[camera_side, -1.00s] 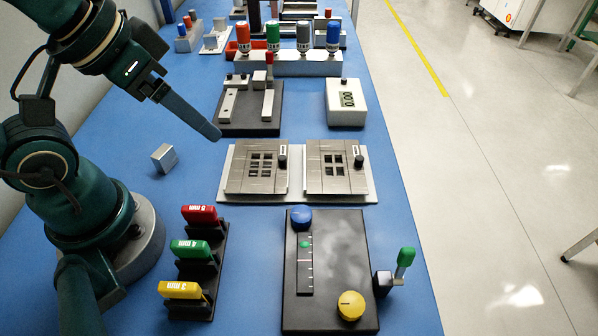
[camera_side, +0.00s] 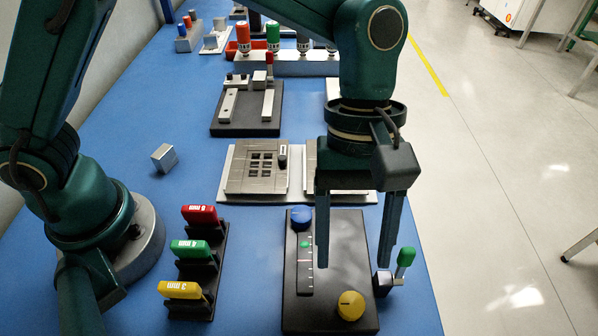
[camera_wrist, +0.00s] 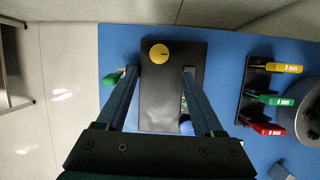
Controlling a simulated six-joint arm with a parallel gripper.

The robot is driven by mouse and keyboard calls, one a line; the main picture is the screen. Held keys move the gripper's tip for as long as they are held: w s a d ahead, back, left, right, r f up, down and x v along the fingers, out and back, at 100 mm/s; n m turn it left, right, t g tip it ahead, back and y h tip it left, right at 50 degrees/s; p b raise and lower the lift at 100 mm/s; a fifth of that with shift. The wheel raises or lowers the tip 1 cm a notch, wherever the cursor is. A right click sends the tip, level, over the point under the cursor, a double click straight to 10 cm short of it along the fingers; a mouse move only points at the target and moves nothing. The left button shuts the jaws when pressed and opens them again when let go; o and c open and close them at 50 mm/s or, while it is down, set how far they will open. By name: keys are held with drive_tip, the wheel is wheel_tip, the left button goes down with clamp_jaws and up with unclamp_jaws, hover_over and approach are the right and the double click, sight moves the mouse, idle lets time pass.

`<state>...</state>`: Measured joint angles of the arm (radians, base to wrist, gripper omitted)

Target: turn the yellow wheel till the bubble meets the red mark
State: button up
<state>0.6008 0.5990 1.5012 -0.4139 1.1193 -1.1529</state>
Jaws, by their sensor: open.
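The yellow wheel (camera_side: 351,305) sits on the near right part of a black plate (camera_side: 300,317); in the wrist view the wheel (camera_wrist: 159,53) lies at the plate's upper end. A scale strip (camera_side: 306,281) on the plate has a green spot (camera_side: 304,244), likely the bubble, near its far end. I cannot make out a red mark. A blue knob (camera_side: 301,217) is at the plate's far left corner. My gripper (camera_side: 355,266) points down over the plate, fingers wide apart and empty. In the wrist view its fingertips (camera_wrist: 160,70) are either side of the plate's middle, near the wheel.
A rack with red, green and yellow tagged tools (camera_side: 195,250) stands at left. Paneled blocks (camera_side: 255,170) lie behind. A small metal block (camera_side: 163,158) lies at far left.

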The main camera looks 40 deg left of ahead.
sight(352, 302)
drive_tip(key=shift+s+d+f+g, duration=0.3)
drive_tip(key=shift+s+d+f, duration=0.05)
drive_tip(key=shift+d+f, duration=0.3)
drive_tip(key=shift+x, duration=2.35)
clamp_jaws()
